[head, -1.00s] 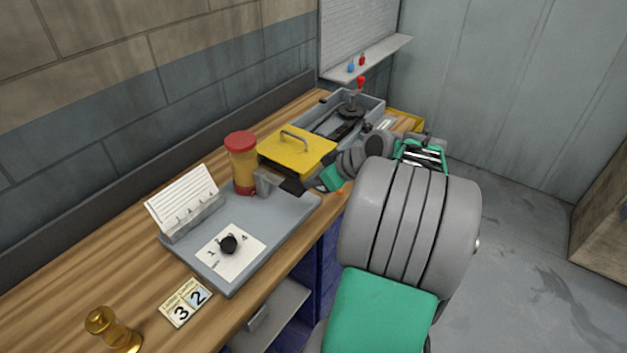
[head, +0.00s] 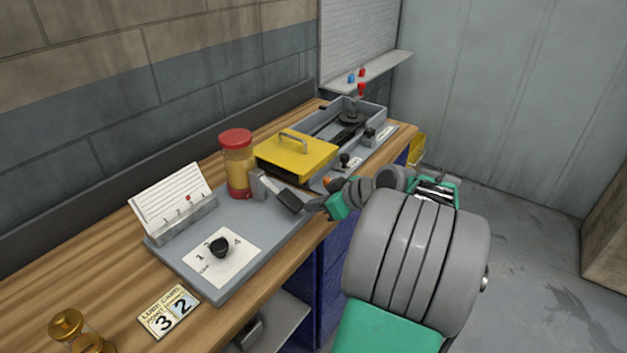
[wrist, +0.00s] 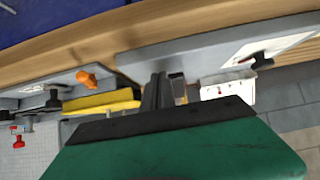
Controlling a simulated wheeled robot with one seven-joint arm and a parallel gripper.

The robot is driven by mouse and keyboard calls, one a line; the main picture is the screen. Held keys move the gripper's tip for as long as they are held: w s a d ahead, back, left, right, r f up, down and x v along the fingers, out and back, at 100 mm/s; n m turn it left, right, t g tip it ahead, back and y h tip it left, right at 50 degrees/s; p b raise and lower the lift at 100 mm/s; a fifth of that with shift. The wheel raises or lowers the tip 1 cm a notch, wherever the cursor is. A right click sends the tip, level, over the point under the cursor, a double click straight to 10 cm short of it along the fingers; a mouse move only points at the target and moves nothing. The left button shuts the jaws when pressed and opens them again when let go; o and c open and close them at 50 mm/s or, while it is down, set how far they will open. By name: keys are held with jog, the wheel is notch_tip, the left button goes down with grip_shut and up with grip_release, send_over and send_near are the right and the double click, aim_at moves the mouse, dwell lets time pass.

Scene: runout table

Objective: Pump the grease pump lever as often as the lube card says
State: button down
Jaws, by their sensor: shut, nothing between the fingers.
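The lube card (head: 168,311) lies at the table's front left; it shows a 3 on white and a 2 on blue, its smaller print hard to read. The grease pump has a red-capped reservoir (head: 237,165) with yellow grease, on a grey base plate (head: 250,210). A black dial knob (head: 219,247) sits on a numbered white plate; its pointing is unclear. My gripper (head: 283,200) is shut and empty beside the grey block at the reservoir's foot. The lever is hard to tell from my dark fingers (wrist: 159,88), so contact is unclear.
A card rack (head: 180,208) stands left of the reservoir. A yellow lid (head: 296,156) with a handle and an open grey tray (head: 365,117) lie behind. An orange knob (wrist: 87,78) is near the lid. A brass object (head: 72,328) stands front left.

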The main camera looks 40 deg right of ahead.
jog(key=f+p+v, duration=0.1)
jog(key=v, duration=1.2)
jog(key=shift+s+p, duration=0.3)
jog(key=shift+s, duration=0.1)
jog(key=shift+d+r, duration=0.1)
